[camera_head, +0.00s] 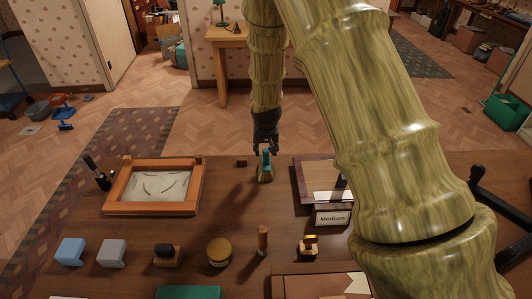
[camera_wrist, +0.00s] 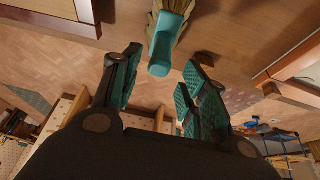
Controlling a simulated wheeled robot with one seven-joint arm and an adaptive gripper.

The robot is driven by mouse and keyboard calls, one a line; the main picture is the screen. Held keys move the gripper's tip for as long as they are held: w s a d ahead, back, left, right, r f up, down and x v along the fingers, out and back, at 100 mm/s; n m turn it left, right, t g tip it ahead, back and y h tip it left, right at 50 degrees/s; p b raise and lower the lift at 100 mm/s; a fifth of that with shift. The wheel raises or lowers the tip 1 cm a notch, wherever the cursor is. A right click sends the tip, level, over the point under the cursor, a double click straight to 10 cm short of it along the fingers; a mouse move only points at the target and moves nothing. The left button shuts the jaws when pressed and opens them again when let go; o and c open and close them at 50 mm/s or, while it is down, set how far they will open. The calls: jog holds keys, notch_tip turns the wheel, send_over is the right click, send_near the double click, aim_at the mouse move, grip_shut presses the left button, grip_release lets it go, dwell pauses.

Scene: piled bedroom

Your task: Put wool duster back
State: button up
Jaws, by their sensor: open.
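What looks like the wool duster (camera_head: 265,174) stands upright on the wooden table, near its far edge, with a teal handle on top and a dull yellow-brown lower part. In the wrist view its teal handle (camera_wrist: 165,48) shows at the top, just past the fingertips and roughly centred between them. My gripper (camera_head: 266,150) points down right above it. In the wrist view my gripper (camera_wrist: 160,75) has its teal-padded fingers spread apart, with nothing held. I cannot tell whether a finger touches the handle.
An orange-framed sand tray (camera_head: 112,196) lies left of the duster. A small dark block (camera_head: 242,162) sits close by on its left. A shallow box (camera_head: 303,180) with a "Medium" card (camera_head: 333,218) is to the right. Several small items line the front. Bare table lies before the duster.

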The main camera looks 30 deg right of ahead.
jog(key=b+v, duration=0.1)
jog(key=v, duration=0.6)
jog(key=shift+r+b, duration=0.15)
jog(key=shift+b, duration=0.15)
jog(key=shift+s, duration=0.1)
